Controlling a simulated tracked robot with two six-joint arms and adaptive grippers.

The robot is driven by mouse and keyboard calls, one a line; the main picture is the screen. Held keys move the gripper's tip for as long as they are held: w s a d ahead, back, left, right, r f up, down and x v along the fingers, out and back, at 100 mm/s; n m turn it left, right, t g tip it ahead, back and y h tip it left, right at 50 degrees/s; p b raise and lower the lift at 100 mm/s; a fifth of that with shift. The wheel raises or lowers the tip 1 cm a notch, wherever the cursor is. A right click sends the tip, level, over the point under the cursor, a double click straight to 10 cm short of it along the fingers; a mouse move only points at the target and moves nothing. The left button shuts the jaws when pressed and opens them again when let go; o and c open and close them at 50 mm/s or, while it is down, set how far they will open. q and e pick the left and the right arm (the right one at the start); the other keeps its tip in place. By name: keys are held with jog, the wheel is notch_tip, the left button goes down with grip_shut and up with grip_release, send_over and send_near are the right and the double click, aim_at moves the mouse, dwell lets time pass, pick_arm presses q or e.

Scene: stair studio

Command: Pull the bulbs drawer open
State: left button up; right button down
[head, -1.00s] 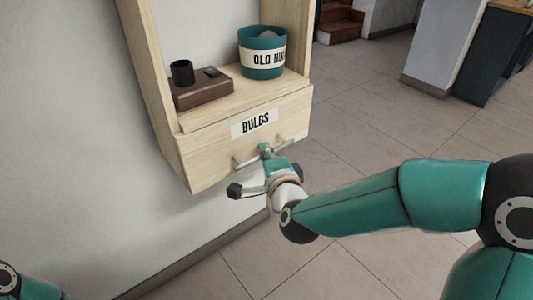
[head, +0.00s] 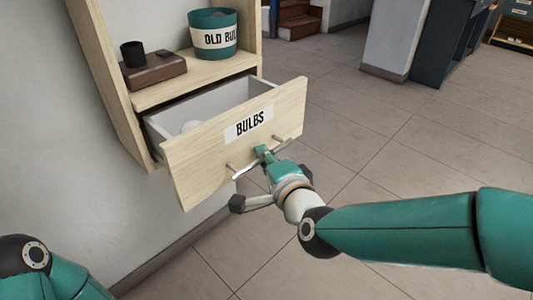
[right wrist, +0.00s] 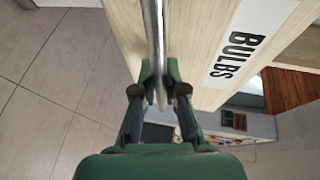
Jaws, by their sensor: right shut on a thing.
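The bulbs drawer (head: 207,152), pale wood with a white BULBS label (head: 249,124), stands pulled partway out of the wall cabinet. A metal bar handle (head: 282,143) runs across the drawer front. My right gripper (head: 262,153) is shut on the handle near its middle. In the right wrist view the handle (right wrist: 154,40) runs between the fingertips of the right gripper (right wrist: 159,88). Part of my left arm shows at the lower left of the head view; its gripper is out of view.
On the cabinet shelf (head: 190,78) stand a teal OLD BULBS bucket (head: 213,32) and a brown box (head: 155,73) with a black cup (head: 133,54) on it. Stairs (head: 299,18) and a dark cabinet (head: 447,40) are farther back. The tiled floor (head: 400,150) is clear.

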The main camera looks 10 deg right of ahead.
jog(key=shift+s+f, duration=0.25)
jog(key=c, duration=1.2)
grip_release()
jog(key=shift+r, duration=0.1)
jog(key=shift+d, duration=0.1)
jog(key=v, duration=0.7)
jog(key=shift+s, duration=0.2)
jog(key=shift+d, duration=0.15)
